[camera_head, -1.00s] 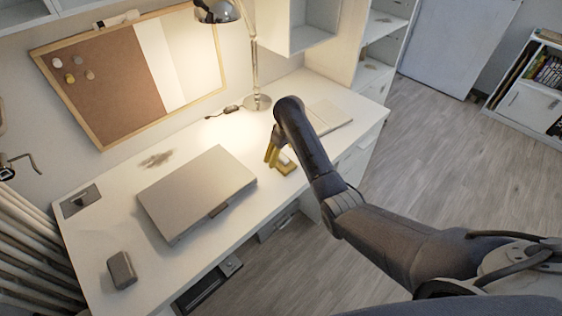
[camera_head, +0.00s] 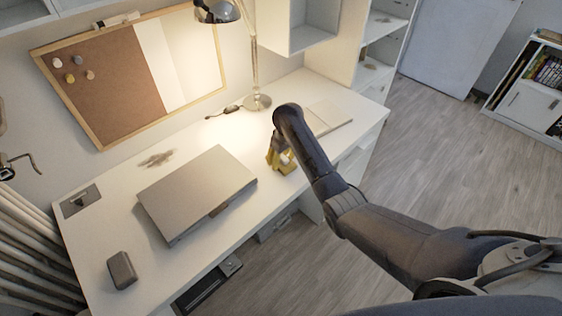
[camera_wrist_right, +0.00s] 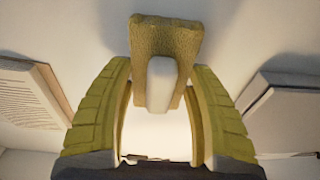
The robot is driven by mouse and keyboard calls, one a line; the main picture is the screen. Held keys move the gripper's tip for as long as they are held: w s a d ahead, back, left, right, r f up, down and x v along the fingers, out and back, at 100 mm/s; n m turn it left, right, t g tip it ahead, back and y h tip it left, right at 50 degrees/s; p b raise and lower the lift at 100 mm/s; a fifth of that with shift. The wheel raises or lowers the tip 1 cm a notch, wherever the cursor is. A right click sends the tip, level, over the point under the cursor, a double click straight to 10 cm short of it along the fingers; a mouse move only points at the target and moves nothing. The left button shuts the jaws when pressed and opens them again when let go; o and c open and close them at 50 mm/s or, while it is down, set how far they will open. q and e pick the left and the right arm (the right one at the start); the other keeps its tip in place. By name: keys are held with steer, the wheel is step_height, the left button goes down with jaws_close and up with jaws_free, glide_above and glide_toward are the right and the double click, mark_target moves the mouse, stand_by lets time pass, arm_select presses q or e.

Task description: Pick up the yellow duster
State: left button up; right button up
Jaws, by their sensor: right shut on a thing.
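The yellow duster (camera_head: 289,168) is on the white desk, right of the closed grey laptop, partly hidden by my right gripper (camera_head: 277,158). In the right wrist view the duster (camera_wrist_right: 165,30) shows a rough yellow body and a pale, rounded handle. My right gripper (camera_wrist_right: 158,80) is shut on the duster, with its olive-yellow fingers on both sides of it. Whether the duster touches the desk is hard to tell. My left gripper is not in view.
The closed grey laptop (camera_head: 197,190) lies left of the gripper. A lamp (camera_head: 257,102) stands at the back, and a thin pale book-like item (camera_head: 328,116) lies at the right. A small dark grey object (camera_head: 121,270) stands at the near left. The desk's front edge is close to the duster.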

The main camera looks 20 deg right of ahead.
steer(key=shift+c, duration=1.3)
steer(key=shift+r, duration=5.05)
steer(key=o, duration=0.4)
steer(key=shift+c, duration=1.4)
